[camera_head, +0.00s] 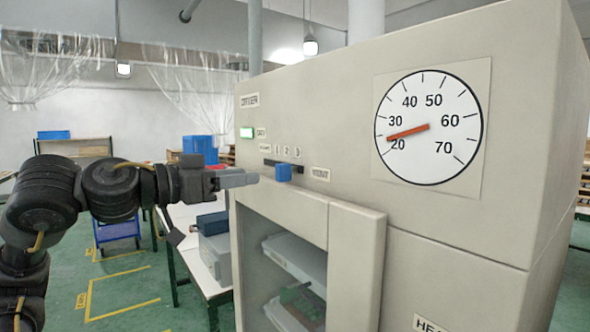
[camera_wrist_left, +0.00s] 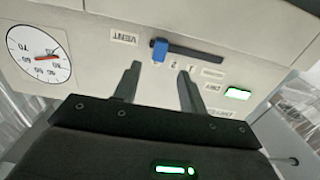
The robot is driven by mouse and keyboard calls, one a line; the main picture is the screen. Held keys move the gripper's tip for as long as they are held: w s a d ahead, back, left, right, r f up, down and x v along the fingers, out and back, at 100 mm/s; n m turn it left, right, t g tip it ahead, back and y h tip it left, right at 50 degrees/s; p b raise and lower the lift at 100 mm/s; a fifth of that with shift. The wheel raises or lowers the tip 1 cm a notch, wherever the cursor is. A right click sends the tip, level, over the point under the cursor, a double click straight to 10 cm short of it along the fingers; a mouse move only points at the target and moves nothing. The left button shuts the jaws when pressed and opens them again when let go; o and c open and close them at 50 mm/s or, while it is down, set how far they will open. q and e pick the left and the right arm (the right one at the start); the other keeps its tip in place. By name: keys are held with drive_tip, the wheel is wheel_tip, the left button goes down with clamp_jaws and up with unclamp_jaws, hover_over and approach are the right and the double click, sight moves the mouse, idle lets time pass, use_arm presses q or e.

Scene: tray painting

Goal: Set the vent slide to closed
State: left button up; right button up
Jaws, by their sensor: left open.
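The vent slide is a blue knob (camera_head: 283,173) on a dark horizontal slot (camera_head: 298,168) in the beige cabinet's front. In the left wrist view, which is upside down, the knob (camera_wrist_left: 160,50) is at the slot's "3" end, away from the longer label (camera_wrist_left: 213,73) at the other end. That label is too small to read surely. My left gripper (camera_head: 252,179) is open and empty, just left of the knob in the head view. In the left wrist view its fingertips (camera_wrist_left: 159,68) straddle the knob's position, apparently short of it. My right gripper is not in view.
The cabinet (camera_head: 460,235) has a dial (camera_head: 430,127) with a red needle between 20 and 30, a green lamp (camera_head: 247,132) and a "VENT" label (camera_head: 320,174). A table (camera_head: 190,245) with boxes stands behind to the left.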

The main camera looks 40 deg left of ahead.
sight(278, 169)
use_arm(q)
drive_tip(key=p+x, duration=0.2)
drive_tip(key=x, duration=0.1)
drive_tip(key=p+x, duration=0.4)
drive_tip(key=x, duration=0.1)
drive_tip(key=shift+w+d+r, duration=0.2)
drive_tip(key=shift+w+r, duration=0.05)
drive_tip(key=shift+w, duration=0.05)
drive_tip(key=shift+w+d+f+p, duration=0.15)
drive_tip(key=shift+w+p, duration=0.15)
drive_tip(key=shift+w, duration=0.25)
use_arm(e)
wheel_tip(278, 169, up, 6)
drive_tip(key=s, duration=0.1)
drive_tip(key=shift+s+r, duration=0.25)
use_arm(q)
clamp_jaws()
